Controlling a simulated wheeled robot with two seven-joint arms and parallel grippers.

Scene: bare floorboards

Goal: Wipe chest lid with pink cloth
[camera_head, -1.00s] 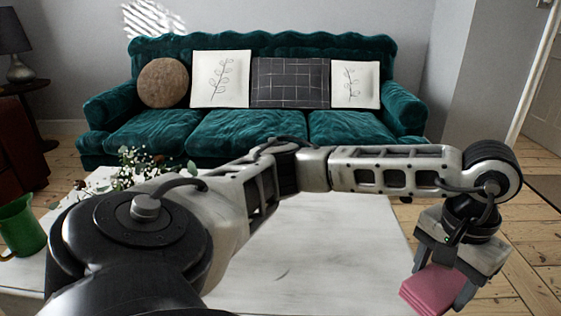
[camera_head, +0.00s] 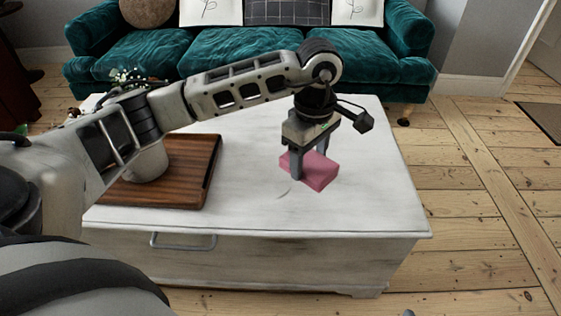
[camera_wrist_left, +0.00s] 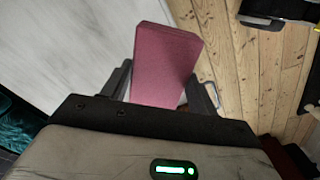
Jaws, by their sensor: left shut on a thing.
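The chest (camera_head: 300,265) is low, with a worn white lid (camera_head: 360,190) and a metal handle on its front. My left gripper (camera_head: 310,166) is shut on the folded pink cloth (camera_head: 322,174), over the right-middle part of the lid. The cloth is at or just above the lid; I cannot tell if it touches. In the left wrist view the cloth (camera_wrist_left: 167,62) sticks out between the fingers, with the white lid (camera_wrist_left: 65,45) to its left and floorboards to its right. My right gripper is not recognisable in the views.
A wooden tray (camera_head: 208,180) lies on the lid's left part, with a pale mug (camera_head: 150,163) on it, partly behind my left arm. White flowers (camera_head: 125,76) show at the far left. A green sofa (camera_head: 240,50) stands behind the chest. The lid right of the tray is otherwise clear.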

